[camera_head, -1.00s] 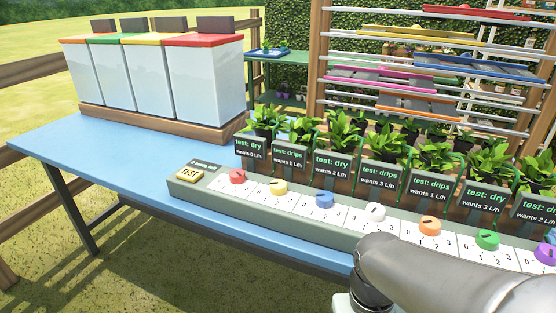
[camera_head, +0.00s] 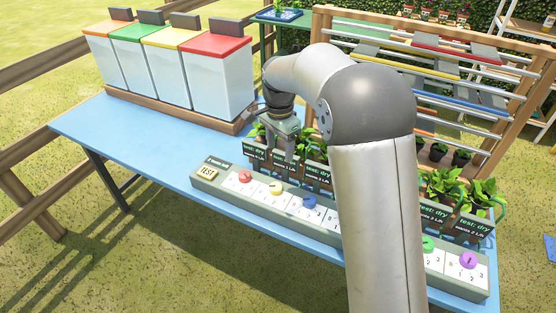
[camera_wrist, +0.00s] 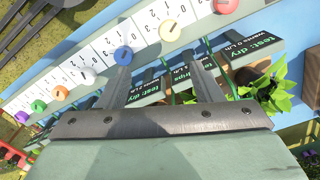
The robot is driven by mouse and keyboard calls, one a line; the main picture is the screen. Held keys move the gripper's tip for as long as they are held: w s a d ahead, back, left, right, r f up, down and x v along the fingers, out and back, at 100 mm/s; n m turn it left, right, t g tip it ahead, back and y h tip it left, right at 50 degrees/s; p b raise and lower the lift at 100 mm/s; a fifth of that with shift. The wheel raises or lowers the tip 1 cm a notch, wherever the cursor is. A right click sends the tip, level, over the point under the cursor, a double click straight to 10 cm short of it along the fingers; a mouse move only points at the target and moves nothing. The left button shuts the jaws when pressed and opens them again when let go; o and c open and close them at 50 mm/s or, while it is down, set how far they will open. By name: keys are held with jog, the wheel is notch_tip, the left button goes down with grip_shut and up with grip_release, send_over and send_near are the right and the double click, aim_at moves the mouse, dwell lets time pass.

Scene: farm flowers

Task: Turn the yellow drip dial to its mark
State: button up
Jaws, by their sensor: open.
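The yellow dial (camera_head: 276,188) is a round knob on the long grey control box, between the red dial (camera_head: 244,176) and the blue dial (camera_head: 309,201). It also shows in the wrist view (camera_wrist: 170,30), above the gap between the fingers. Its exact setting is too small to read. Before the arm came in, its sign read "test: drips, wants 1 L/h". My gripper (camera_head: 283,153) hangs over the plant row behind the dials, fingers downward. In the wrist view my gripper (camera_wrist: 155,66) is open and empty, its fingers apart and clear of the yellow dial.
A yellow TEST button (camera_head: 208,173) is at the box's left end. Potted plants with signs (camera_head: 317,170) stand close behind the dials. Lidded bins (camera_head: 218,80) stand at the back left. A rail rack (camera_head: 470,80) rises behind. The blue table (camera_head: 150,145) is clear at left.

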jog(key=w+a+r, duration=0.1)
jog(key=p, duration=0.3)
send_near(276, 185)
jog(key=shift+m, duration=0.4)
jog(key=f, duration=0.9)
jog(key=shift+s+d, duration=0.1)
jog(key=shift+s, duration=0.15)
jog(key=c, duration=1)
